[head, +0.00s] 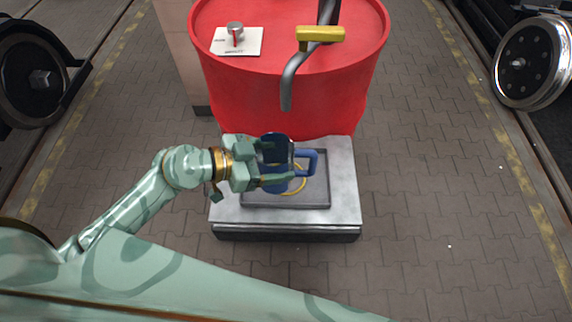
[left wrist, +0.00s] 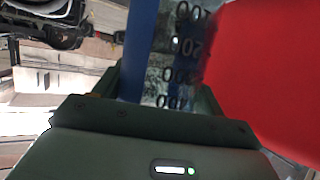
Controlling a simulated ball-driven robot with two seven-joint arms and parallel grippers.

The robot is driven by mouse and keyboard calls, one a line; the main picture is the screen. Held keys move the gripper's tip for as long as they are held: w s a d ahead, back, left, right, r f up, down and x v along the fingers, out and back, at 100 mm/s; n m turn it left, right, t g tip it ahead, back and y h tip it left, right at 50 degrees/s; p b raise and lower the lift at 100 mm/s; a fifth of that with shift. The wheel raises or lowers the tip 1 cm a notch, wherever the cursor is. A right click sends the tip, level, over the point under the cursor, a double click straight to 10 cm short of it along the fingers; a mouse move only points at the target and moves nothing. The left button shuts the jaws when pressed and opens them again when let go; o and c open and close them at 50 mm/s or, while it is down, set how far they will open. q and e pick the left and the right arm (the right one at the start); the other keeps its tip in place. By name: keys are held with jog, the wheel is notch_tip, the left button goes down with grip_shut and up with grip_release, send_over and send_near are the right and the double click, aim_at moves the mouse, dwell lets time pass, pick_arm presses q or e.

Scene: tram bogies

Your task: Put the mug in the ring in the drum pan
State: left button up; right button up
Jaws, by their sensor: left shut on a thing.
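The mug (head: 289,154) is blue with a squared handle pointing right. My left gripper (head: 280,165) is shut on its body, one finger on each side. In the left wrist view the mug shows close up as a clear wall with dark volume marks and a blue strip (left wrist: 139,50). The drum pan (head: 345,190) is a grey block with a dark recessed floor, in front of the red drum. A yellow ring (head: 304,182) lies on that floor, partly hidden behind the mug and fingers. The mug is over the ring; I cannot tell whether it touches the floor. My right gripper is not in view.
The red drum (head: 290,105) stands right behind the pan. Its curved grey spout (head: 287,92) hangs down behind the mug, below a yellow lever (head: 320,34). A knob (head: 235,30) sits on a white plate on top. Wheels stand at both sides; the paving beside the pan is clear.

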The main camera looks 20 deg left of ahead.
aim_at(285, 154)
pick_arm(q)
jog(key=w+f+b, duration=0.1)
jog(key=w+f, duration=0.1)
jog(key=w+f+b, duration=0.1)
jog(key=w+f, duration=0.1)
jog(key=w+f+b, duration=0.1)
jog(key=f, duration=0.1)
jog(key=shift+w+d+b, duration=0.25)
jog(key=shift+w+b, duration=0.05)
jog(key=shift+w, duration=0.1)
jog(key=f+b, duration=0.3)
jog(key=f, duration=0.1)
jog(key=shift+w, duration=0.35)
jog(key=shift+r, duration=0.2)
jog(key=o, duration=1)
jog(key=shift+f, duration=0.1)
jog(key=shift+s, duration=0.15)
jog(key=p+v, duration=0.3)
jog(key=v, duration=0.9)
